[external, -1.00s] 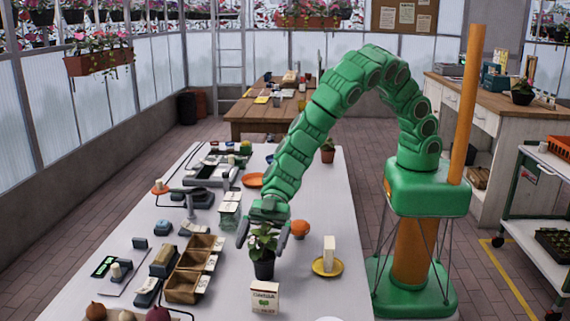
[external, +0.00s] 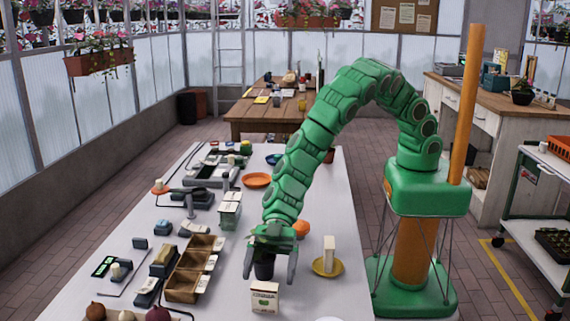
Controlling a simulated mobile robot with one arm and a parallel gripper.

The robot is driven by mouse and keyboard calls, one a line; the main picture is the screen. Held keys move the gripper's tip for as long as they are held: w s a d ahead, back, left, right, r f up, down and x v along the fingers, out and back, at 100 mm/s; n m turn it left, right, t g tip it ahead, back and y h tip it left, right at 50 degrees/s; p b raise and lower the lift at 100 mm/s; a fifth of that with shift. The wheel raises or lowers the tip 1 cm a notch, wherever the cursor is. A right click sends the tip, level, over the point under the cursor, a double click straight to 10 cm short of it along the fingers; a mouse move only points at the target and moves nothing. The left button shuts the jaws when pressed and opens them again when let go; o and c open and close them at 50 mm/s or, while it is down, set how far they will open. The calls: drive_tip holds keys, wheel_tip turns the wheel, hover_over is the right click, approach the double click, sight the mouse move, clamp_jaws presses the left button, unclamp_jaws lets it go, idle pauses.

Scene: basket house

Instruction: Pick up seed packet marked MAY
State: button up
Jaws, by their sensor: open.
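No marking MAY can be read on any packet in this view. A white packet with a green print (external: 265,298) stands upright near the front of the white table. A pale upright block or packet (external: 329,250) stands on a yellow dish (external: 327,267) to the right. Small pale cards or packets (external: 211,262) show along the wooden tray (external: 184,284) at left. My gripper (external: 269,278) is open and points down, just behind and above the white packet. A dark plant pot (external: 264,269) shows between its fingers; the plant is mostly hidden, and contact cannot be told.
An orange round object (external: 301,228) sits behind my gripper. Green-and-white containers (external: 230,210) and an orange dish (external: 257,180) stand farther back. Onion-like bulbs (external: 126,316) lie at the front left. The white table (external: 335,205) has bare room along its right side.

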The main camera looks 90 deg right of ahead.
sight(266, 283)
drive_tip(key=shift+x, duration=1.6)
drive_tip(key=c, duration=1.1)
